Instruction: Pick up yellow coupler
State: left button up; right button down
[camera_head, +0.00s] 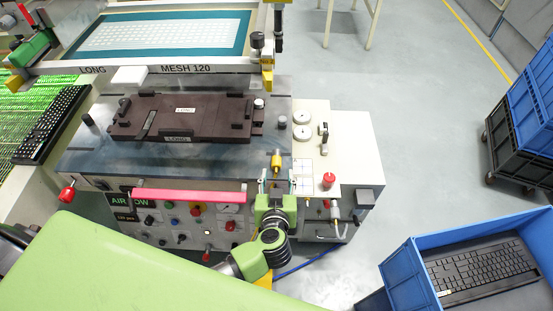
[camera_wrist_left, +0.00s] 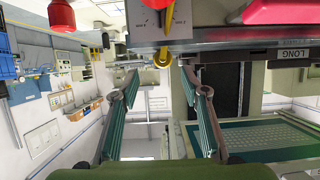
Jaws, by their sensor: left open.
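The yellow coupler (camera_head: 277,160) is a small upright piece at the front right of the printing machine's dark plate. In the left wrist view the coupler (camera_wrist_left: 184,57) shows close to the right-hand fingertip. My left gripper (camera_head: 277,181) is open, with its fingers pointing toward the coupler from the front. Its fingers also show in the left wrist view (camera_wrist_left: 160,77), apart and with nothing between them. In the head view the coupler appears just beyond the fingertips; I cannot tell whether they touch. My right gripper is not in view.
A brown LONG fixture (camera_head: 190,117) sits on the dark plate (camera_head: 82,150). A pink bar (camera_head: 189,196) and control panel are at the front. A red knob (camera_head: 328,180) stands right of the coupler. A blue crate (camera_head: 405,268) holds a keyboard (camera_head: 482,272) at lower right.

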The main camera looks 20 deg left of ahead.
aim_at(276, 165)
pick_arm(q)
jog(key=x, duration=0.7)
jog(key=shift+w+a+r+p, duration=0.1)
jog(key=shift+w+a+p, duration=0.2)
jog(key=shift+a, duration=0.1)
jog(key=shift+s, duration=0.1)
grip_shut()
